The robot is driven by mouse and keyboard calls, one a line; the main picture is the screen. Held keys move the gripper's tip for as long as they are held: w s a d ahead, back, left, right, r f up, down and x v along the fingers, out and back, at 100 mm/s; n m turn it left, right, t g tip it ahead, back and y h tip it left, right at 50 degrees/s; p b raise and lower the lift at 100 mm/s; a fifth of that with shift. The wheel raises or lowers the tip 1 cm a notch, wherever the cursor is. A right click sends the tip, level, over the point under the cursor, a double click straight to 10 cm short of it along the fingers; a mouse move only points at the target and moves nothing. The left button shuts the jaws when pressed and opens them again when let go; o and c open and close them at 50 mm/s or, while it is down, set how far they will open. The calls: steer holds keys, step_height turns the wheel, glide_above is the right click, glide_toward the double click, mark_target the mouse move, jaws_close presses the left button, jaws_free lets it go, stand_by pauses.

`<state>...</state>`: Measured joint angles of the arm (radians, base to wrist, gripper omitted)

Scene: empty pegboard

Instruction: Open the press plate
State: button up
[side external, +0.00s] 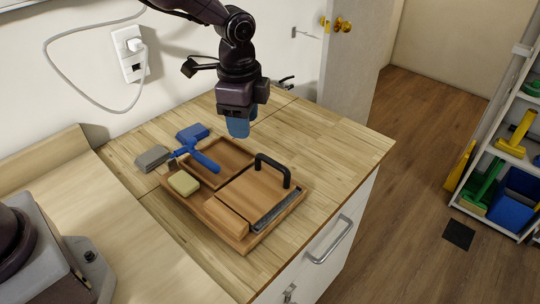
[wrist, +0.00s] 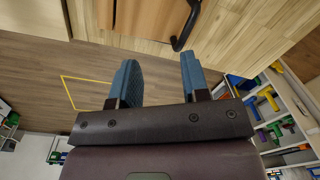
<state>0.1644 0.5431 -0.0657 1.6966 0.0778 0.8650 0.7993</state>
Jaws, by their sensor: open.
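The press plate (side external: 250,195) is a flat wooden board with a black arched handle (side external: 274,167). It lies level over the right part of a wooden tray (side external: 232,242). My gripper (side external: 238,129) is open and empty, its blue fingers pointing down above the back of the tray, behind and left of the handle and apart from it. In the wrist view my gripper (wrist: 156,62) shows two spread blue fingers, with part of the handle (wrist: 184,32) beyond them at the top. Whatever lies under the plate is hidden.
A blue-handled tool (side external: 197,157), a grey block (side external: 152,158), a blue block (side external: 193,133) and a yellow-green sponge-like block (side external: 184,183) lie at the tray's left. A wooden block (side external: 226,218) sits at the plate's front-left end. The counter right of the tray is clear.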

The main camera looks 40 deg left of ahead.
mark_target(270, 160)
steer(key=w+d+m, duration=0.1)
steer(key=w+m, duration=0.4)
steer(key=shift+m+t, duration=0.3)
steer(key=shift+t, duration=0.1)
steer(key=f, duration=0.8)
steer(key=w+f, duration=0.1)
steer(key=f, duration=0.3)
steer(key=shift+f, duration=0.35)
steer(key=shift+c, duration=0.3)
jaws_close()
